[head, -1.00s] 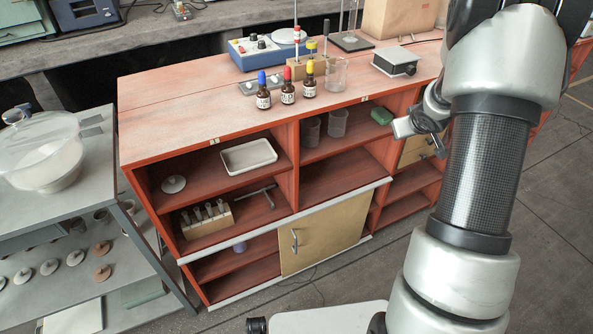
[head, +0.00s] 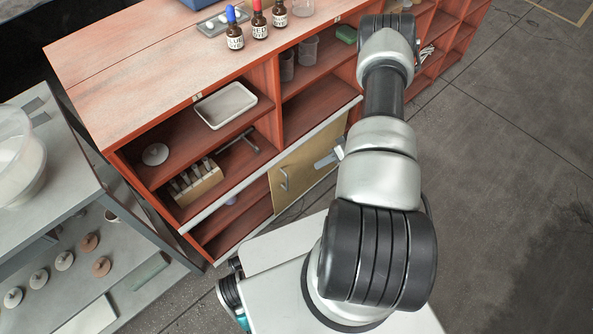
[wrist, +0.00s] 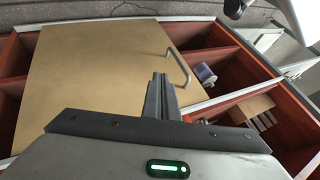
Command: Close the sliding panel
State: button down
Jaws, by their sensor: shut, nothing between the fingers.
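The sliding panel (head: 305,170) is a tan board on the lower front of the red shelf unit, covering the right part of a compartment whose left part is open. Its metal bar handle (head: 284,180) is near its left edge. In the wrist view the panel (wrist: 95,75) fills the left and middle, with the handle (wrist: 182,68) near its right edge. My gripper (wrist: 160,78) is shut and empty, in front of the panel, close beside the handle; I cannot tell whether it touches. In the head view my gripper (head: 321,164) is right of the handle.
A purple jar (wrist: 205,73) and a wooden block with rods (wrist: 252,110) show beyond the handle in the wrist view. Bottles (head: 259,25) stand on the unit's top. A white tray (head: 225,105) is on the upper shelf. A grey rack (head: 90,215) stands at left. Floor at right is clear.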

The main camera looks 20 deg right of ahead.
jog(key=w+a+f+b, duration=0.2)
jog(key=a+f+b, duration=0.1)
jog(key=a+f, duration=0.4)
jog(key=shift+w+a+f, duration=0.2)
jog(key=shift+a+f, duration=0.1)
jog(key=shift+a, duration=0.6)
jog(key=shift+a, duration=0.15)
